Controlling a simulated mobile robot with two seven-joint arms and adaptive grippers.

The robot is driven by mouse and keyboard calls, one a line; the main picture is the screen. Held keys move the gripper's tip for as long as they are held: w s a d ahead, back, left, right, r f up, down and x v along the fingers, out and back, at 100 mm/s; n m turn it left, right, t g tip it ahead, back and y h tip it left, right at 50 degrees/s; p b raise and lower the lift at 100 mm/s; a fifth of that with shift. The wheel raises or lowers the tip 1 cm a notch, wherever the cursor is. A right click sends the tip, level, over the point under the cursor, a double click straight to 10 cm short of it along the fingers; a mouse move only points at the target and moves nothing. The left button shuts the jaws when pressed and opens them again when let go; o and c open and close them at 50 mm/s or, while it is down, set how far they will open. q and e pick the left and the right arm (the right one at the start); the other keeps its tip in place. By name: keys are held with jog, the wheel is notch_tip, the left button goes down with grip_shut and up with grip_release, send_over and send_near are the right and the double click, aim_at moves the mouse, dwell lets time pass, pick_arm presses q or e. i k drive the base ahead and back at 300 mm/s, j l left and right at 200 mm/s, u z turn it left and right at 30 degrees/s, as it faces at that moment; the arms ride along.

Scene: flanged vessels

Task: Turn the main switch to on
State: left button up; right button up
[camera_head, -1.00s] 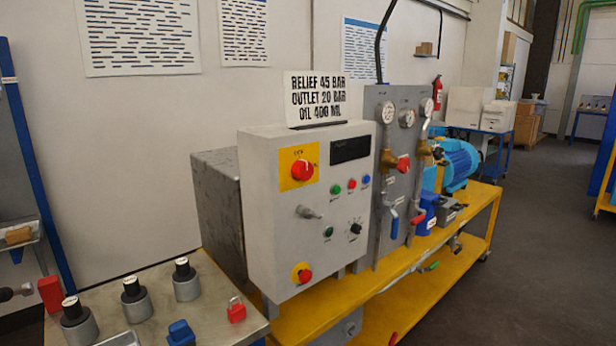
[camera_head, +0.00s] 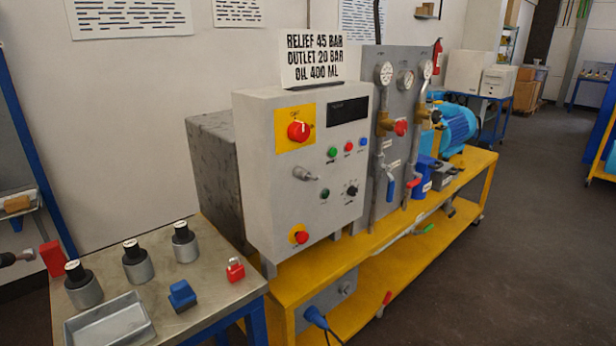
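The main switch (camera_head: 298,131) is a red rotary knob on a yellow square plate, at the upper left of the grey control box (camera_head: 253,180) front. Small lettering stands above the knob, too small to read for sure, and I cannot tell the switch position. A dark display (camera_head: 347,111) sits to the right of the switch. Below it are green, red and blue buttons, a metal key-like handle (camera_head: 306,174) and a black knob (camera_head: 351,191). A red mushroom button (camera_head: 300,237) on yellow is at the bottom.
The box stands on a yellow bench (camera_head: 400,238) beside a gauge panel (camera_head: 398,150) and a blue motor (camera_head: 457,125). A metal table (camera_head: 205,262) at front left carries several cylinders, a red padlock (camera_head: 235,270), a blue block (camera_head: 182,295) and a tray (camera_head: 110,325). Floor is open at right.

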aim_at(298, 132)
jog(key=l+z, duration=0.2)
jog(key=l, duration=0.8)
jog(key=i+l+z, duration=0.15)
jog(key=l, duration=0.85)
jog(key=j, duration=0.25)
jog(key=i+j, duration=0.15)
jog(key=j+z, duration=0.05)
jog(key=j, duration=0.05)
